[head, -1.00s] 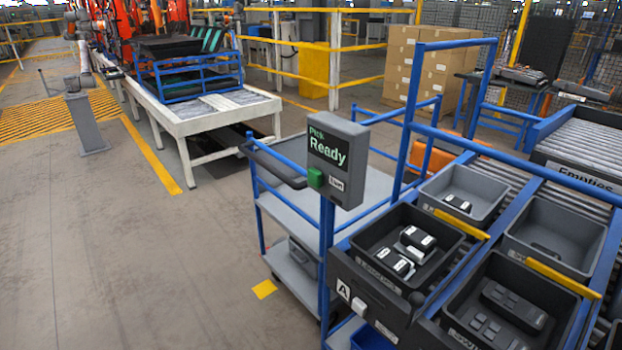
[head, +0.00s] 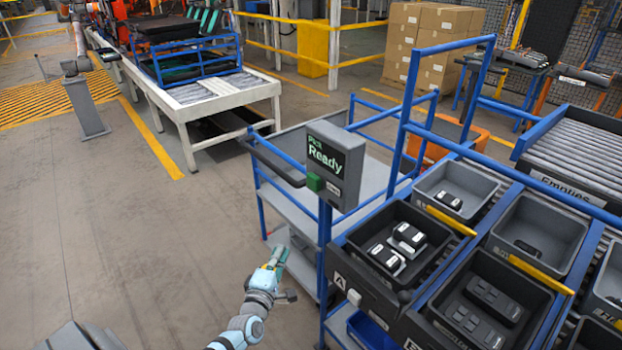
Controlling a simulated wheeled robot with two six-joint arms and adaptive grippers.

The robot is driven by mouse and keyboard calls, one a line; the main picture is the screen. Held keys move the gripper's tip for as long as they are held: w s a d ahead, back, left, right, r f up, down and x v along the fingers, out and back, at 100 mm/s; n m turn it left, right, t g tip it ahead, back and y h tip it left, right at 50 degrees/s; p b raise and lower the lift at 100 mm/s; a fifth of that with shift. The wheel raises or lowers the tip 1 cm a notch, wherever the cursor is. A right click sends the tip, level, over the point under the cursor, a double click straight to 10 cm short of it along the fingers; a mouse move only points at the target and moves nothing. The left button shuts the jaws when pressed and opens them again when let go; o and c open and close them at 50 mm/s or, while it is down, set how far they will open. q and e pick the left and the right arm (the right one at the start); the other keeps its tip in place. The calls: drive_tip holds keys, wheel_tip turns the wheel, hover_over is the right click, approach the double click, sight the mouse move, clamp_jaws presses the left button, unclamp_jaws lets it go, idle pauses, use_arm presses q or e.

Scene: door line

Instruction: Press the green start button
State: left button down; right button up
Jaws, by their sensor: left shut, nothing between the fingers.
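The green start button (head: 315,182) is on the lower left of a grey box with a dark screen (head: 327,153) that reads "Pick Ready". The box stands on a blue post (head: 324,250). My left gripper (head: 279,254) is in the lower middle of the head view, below and to the left of the button and clearly apart from it. Its fingers are shut and hold nothing. My right gripper is not in the view.
A grey cart (head: 282,225) with blue rails stands behind the post. To the right, a blue rack holds several bins (head: 447,192) with dark parts. A white-framed conveyor table (head: 215,95) stands at the back left. The floor (head: 150,250) at the left is clear.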

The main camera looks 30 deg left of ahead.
sight(314, 182)
use_arm(q)
drive_tip(key=w+a+r+n+y+p, duration=0.1)
drive_tip(key=r+n, duration=0.2)
drive_tip(key=r, duration=0.4)
drive_tip(key=w+a+r+n+t+y, duration=0.1)
drive_tip(key=a+r+n+y, duration=0.1)
drive_tip(key=r+n, duration=0.2)
wheel_tip(314, 182, up, 3)
drive_tip(key=shift+a+f+n+t+y+p, duration=0.15)
drive_tip(key=shift+a+n+t+y+p, duration=0.15)
drive_tip(key=shift+p, duration=0.05)
drive_tip(key=shift+w, duration=0.15)
drive_tip(key=w+d+b, duration=0.2)
drive_tip(key=w+b, duration=0.1)
drive_tip(key=w, duration=0.5)
drive_tip(key=shift+d+b, duration=0.3)
drive_tip(key=shift+b, duration=0.05)
drive_tip(key=shift+w, duration=0.1)
drive_tip(key=shift+w, duration=0.1)
drive_tip(key=shift+w+d, duration=0.15)
drive_tip(key=shift+w, duration=0.15)
